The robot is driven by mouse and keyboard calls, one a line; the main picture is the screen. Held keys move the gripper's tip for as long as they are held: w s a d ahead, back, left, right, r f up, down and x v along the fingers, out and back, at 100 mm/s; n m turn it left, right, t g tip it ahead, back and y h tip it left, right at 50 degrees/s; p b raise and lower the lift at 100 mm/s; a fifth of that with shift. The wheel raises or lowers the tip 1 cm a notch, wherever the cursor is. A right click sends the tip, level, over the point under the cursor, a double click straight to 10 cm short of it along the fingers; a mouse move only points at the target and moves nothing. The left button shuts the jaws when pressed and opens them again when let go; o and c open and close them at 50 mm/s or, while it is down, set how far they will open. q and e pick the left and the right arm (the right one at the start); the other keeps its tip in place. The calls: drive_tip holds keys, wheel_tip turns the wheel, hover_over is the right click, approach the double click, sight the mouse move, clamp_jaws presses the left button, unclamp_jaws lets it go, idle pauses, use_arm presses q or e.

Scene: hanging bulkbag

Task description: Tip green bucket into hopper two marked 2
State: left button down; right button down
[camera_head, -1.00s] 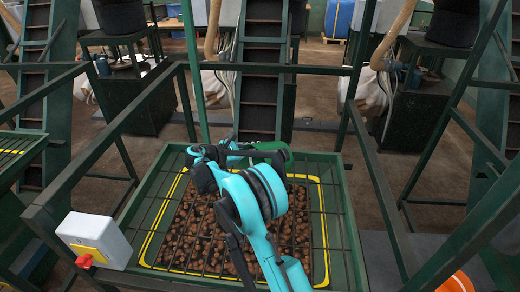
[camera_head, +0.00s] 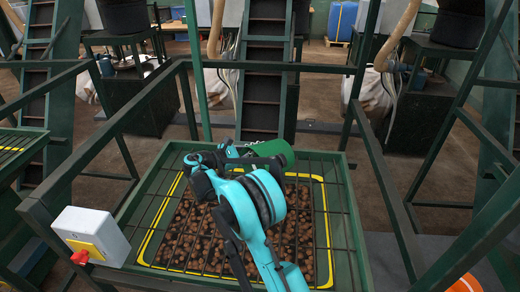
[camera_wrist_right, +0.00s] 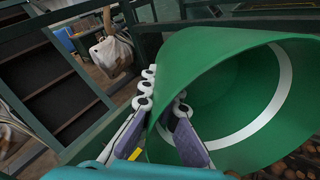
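The green bucket (camera_head: 274,151) lies tipped on its side over the far edge of the hopper (camera_head: 346,222). The hopper has a green rim, a black grate, a yellow line and brown nut-like pieces below. No number 2 is readable on it. In the right wrist view the bucket (camera_wrist_right: 200,62) has its mouth facing right and down. A white ring shows inside, and the part I see holds nothing. My right gripper (camera_wrist_right: 164,88) has one finger outside and one inside the bucket wall, shut on its rim. My left gripper is out of view.
A white control box (camera_head: 91,235) with a red knob stands at the hopper's left corner. Green frame posts and rails surround the hopper. An orange object (camera_head: 466,284) is at the lower right. Another grated hopper (camera_head: 16,150) is at the left edge.

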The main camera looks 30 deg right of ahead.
drive_tip(key=shift+s+a+r+h+b, duration=0.1)
drive_tip(key=shift+a+h+b, duration=0.6)
drive_tip(key=shift+b, duration=0.3)
drive_tip(key=shift+d+r, duration=0.1)
drive_tip(key=shift+d+r+y+p, duration=0.1)
drive_tip(key=shift+d+y+p, duration=0.3)
drive_tip(key=shift+p, duration=0.3)
drive_tip(key=d+r+y+p, duration=0.1)
drive_tip(key=p, duration=0.1)
drive_tip(key=d+y+p, duration=0.1)
drive_tip(key=y+p, duration=0.1)
drive_tip(key=p, duration=0.1)
drive_tip(key=shift+d+r+y, duration=0.3)
drive_tip(key=shift+d+r, duration=0.05)
drive_tip(key=shift+d, duration=0.05)
drive_tip(key=d+y+p, duration=0.1)
drive_tip(key=y+p, duration=0.2)
drive_tip(key=d+y+p, duration=0.1)
drive_tip(key=y+p, duration=0.1)
drive_tip(key=shift+w+d+n, duration=0.3)
drive_tip(key=shift+w+n, duration=0.05)
drive_tip(key=shift+n, duration=0.05)
wheel_tip(320, 180, down, 8)
drive_tip(key=w+d+g+y+p, duration=0.1)
drive_tip(key=w+y+p, duration=0.1)
drive_tip(key=y, duration=0.7)
drive_tip(key=shift+w+d, duration=0.15)
drive_tip(key=shift+d, duration=0.25)
drive_tip(key=shift+f, duration=0.1)
